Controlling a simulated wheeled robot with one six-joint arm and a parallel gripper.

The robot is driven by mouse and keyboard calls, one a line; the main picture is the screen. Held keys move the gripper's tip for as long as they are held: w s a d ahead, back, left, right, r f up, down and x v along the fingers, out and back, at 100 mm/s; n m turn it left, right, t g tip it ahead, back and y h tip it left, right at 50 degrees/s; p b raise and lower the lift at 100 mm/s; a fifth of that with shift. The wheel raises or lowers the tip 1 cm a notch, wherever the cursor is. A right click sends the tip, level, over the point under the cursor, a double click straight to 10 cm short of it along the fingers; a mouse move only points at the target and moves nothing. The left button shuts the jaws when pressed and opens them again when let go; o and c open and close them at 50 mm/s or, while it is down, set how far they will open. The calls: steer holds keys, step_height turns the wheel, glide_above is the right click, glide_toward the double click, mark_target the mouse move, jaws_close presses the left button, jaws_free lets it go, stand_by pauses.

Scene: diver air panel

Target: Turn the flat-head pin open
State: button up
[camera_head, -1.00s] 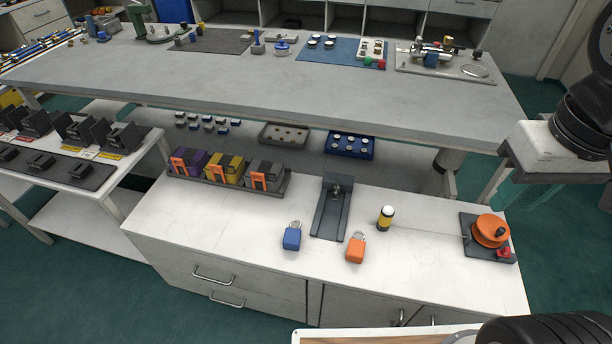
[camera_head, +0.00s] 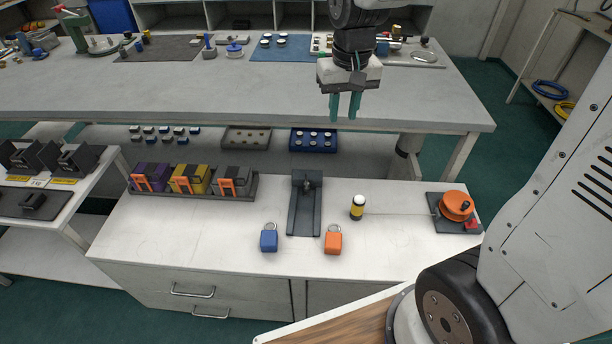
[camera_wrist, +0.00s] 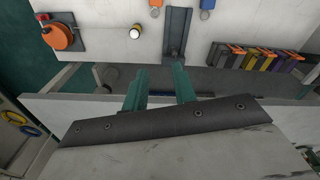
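A dark grey stand (camera_head: 304,221) with an upright back plate is in the middle of the white cabinet top. A small metal fitting (camera_head: 307,185) sits on its back plate; it may be the flat-head pin, but it is too small to tell its shape or turn. The stand also shows in the wrist view (camera_wrist: 178,28), with the fitting (camera_wrist: 174,51) near its lower end. My gripper (camera_head: 345,112) is above the front edge of the grey bench, behind the stand. Its green fingers point down, apart and empty. In the wrist view the gripper (camera_wrist: 160,74) is short of the fitting.
A blue padlock (camera_head: 269,241) and an orange padlock (camera_head: 333,241) stand in front of the stand. A yellow-black cylinder (camera_head: 357,208) and an orange reel (camera_head: 456,206) are to its right. Coloured blocks in a rack (camera_head: 248,187) are to its left. The grey bench (camera_head: 230,88) overhangs behind.

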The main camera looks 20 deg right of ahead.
steer(key=shift+m+g, duration=0.4)
steer(key=shift+m, duration=0.2)
steer(key=w+f, duration=0.5)
steer(key=f, duration=0.4)
steer(key=w+a+f, duration=0.1)
steer(key=w+f, duration=0.5)
steer(key=f, duration=0.3)
steer(key=w+a+f, duration=0.1)
steer(key=w+f, duration=0.4)
steer(key=f, duration=0.4)
steer(key=shift+w+a+f, duration=0.1)
steer(key=shift+w+f, duration=0.05)
steer(key=shift+w, duration=0.1)
step_height(320, 180, down, 8)
steer(key=shift+w+f, duration=0.1)
steer(key=shift+f, duration=0.15)
jaws_close()
